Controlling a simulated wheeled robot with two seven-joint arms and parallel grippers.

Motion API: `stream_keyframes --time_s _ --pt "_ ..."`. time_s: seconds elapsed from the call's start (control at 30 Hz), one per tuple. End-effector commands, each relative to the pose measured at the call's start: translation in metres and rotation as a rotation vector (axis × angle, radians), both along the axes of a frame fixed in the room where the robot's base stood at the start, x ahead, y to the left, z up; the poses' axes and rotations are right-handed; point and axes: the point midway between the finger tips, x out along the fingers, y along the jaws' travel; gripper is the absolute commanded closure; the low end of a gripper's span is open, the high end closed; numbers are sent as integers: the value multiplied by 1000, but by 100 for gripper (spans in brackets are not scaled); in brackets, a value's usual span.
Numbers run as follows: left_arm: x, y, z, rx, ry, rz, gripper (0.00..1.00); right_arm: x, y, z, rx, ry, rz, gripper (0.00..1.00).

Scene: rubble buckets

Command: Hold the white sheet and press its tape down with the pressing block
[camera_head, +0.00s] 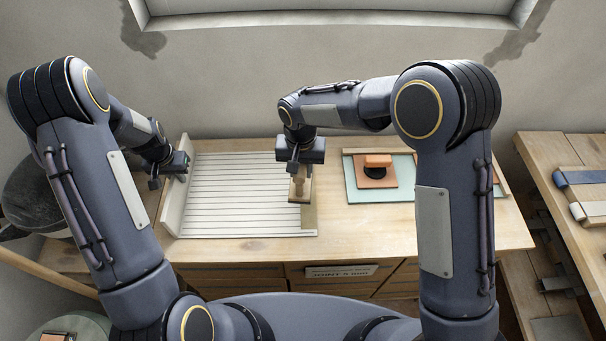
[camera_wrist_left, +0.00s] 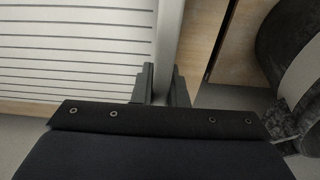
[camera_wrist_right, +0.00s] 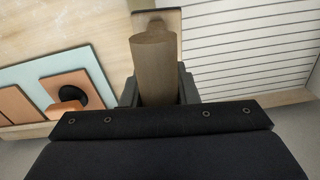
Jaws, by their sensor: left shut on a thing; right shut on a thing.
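The white sheet (camera_head: 240,195), ribbed with grey lines, lies on the wooden table and also shows in the left wrist view (camera_wrist_left: 80,50). A raised white edge strip (camera_head: 175,205) stands along its left side. My left gripper (camera_head: 180,168) is shut on this strip, whose top runs between the fingers in the left wrist view. My right gripper (camera_head: 300,170) is shut on the wooden handle of the pressing block (camera_wrist_right: 158,65), over the sheet's right edge. A tan tape strip (camera_head: 309,217) runs along that edge. Whether the block touches the tape, I cannot tell.
Right of the sheet lies a teal board (camera_head: 400,190) with an orange-handled tool (camera_head: 377,161) and a black round spot. A second wooden bench (camera_head: 575,150) with blue and white rolls stands far right. Dark rounded things (camera_head: 30,195) stand left. The table front (camera_head: 250,250) is clear.

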Motion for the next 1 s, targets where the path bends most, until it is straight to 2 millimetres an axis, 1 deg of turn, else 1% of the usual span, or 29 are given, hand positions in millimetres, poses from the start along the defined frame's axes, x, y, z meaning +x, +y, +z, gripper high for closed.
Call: stream_keyframes --time_s 0.03,0.07,0.2,0.23,0.5,0.57,0.63,0.77,0.9,1.0 --pt "0 0 0 0 0 0 100 0 0 0 0 -1 0 94" --pt "0 0 0 0 0 0 83 0 0 0 0 -1 0 94" --pt "0 0 0 0 0 0 65 0 0 0 0 -1 0 94" --pt "0 0 0 0 0 0 62 0 0 0 0 -1 0 94" --pt "0 0 1 0 0 0 62 0 0 0 0 -1 0 94" --pt "0 0 4 0 -1 0 62 0 0 0 0 -1 0 94" --pt "0 0 11 0 -2 0 62 0 0 0 0 -1 0 94" --pt "-3 -1 34 1 -5 0 62 0 0 0 0 -1 0 94" --pt "-7 -1 66 1 -6 0 62 0 0 0 0 -1 0 94" --pt "-9 -1 86 1 -5 -1 62 0 0 0 0 -1 0 94"
